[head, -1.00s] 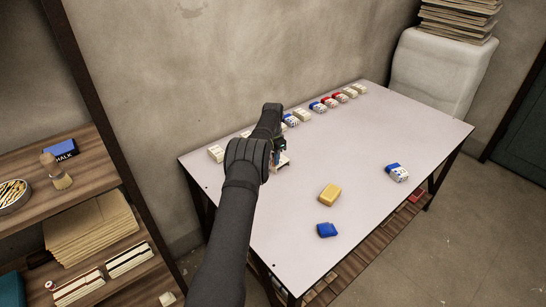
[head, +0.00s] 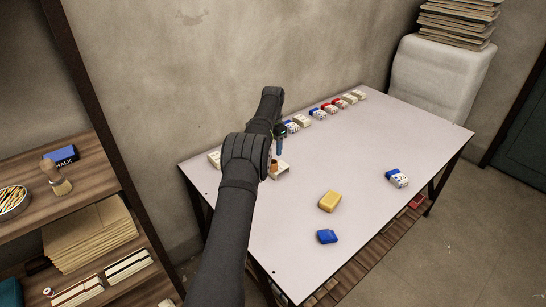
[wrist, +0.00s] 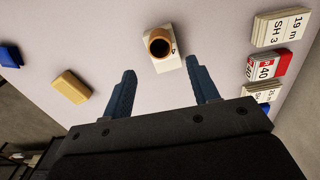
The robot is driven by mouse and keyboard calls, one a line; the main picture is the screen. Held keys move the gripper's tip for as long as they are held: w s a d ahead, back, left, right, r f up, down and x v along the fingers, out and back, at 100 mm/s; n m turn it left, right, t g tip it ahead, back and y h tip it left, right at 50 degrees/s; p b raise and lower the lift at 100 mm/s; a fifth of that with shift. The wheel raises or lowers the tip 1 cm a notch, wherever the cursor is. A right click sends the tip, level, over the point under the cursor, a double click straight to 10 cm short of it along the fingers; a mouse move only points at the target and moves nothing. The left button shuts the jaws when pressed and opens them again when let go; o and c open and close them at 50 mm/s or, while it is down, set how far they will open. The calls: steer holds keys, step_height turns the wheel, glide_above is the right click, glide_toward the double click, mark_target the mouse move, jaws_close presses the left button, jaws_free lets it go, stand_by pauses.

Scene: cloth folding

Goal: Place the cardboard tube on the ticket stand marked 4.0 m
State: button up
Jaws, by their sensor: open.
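The brown cardboard tube (wrist: 159,42) stands upright on a white ticket stand (wrist: 170,64) in the wrist view. A black "4" shows at the stand's edge; the rest of its marking is hidden or unreadable. In the head view the tube (head: 273,165) and the stand (head: 283,172) show just beside my arm, partly covered. My gripper (wrist: 162,70) is open and empty, its blue fingers spread apart and clear of the tube. In the head view my gripper (head: 279,148) is above the stand.
Several white, blue and red ticket blocks (head: 316,112) line the table's wall-side edge. A yellow block (head: 330,201), a blue block (head: 327,236) and a blue-and-white block (head: 397,178) lie on the table (head: 360,150). Its middle is mostly clear. Shelves (head: 90,160) stand at left.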

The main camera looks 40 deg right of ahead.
mark_target(273, 166)
steer(key=shift+r, duration=1.65)
steer(key=shift+f, duration=0.1)
step_height(273, 166, down, 13)
steer(key=shift+r, duration=2.45)
